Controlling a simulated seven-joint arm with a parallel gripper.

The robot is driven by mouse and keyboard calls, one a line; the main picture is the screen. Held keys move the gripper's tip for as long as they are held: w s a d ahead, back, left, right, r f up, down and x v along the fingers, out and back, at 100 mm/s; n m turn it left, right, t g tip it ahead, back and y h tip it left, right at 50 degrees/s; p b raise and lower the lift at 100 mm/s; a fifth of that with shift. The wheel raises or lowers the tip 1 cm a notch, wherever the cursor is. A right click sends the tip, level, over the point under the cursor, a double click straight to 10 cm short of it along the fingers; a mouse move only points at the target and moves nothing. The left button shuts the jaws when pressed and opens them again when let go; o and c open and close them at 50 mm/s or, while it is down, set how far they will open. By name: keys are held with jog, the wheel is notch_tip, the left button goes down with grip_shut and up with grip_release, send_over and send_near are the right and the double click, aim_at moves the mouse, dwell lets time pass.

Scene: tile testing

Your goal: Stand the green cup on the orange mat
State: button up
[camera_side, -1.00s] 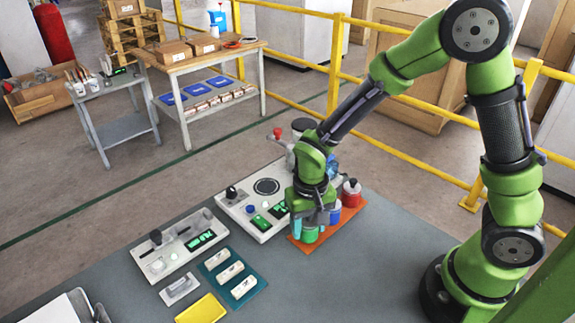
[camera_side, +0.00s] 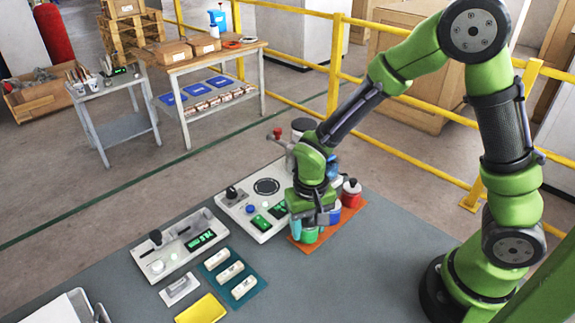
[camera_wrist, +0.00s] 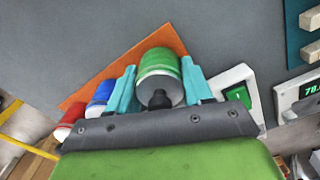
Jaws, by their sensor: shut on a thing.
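The green cup (camera_side: 310,235) is at the left part of the orange mat (camera_side: 325,232), partly hidden by my gripper. In the wrist view the green cup (camera_wrist: 160,74) is between the two teal fingers of my gripper (camera_wrist: 159,85), which is shut on it. The orange mat (camera_wrist: 130,57) shows behind and around the cup. The cup looks upright, with its base at or just over the mat; I cannot tell whether it touches. My gripper (camera_side: 312,228) points down over the mat.
A red container (camera_side: 351,193) stands on the mat's right part. In the wrist view a blue container (camera_wrist: 100,97) and a red one (camera_wrist: 70,122) are left of my gripper. A white instrument panel (camera_side: 245,212) is close on the left. Grey tabletop in front is clear.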

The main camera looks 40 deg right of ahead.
jog(key=shift+f, duration=0.15)
jog(key=o, duration=1.6)
jog(key=shift+r, duration=3)
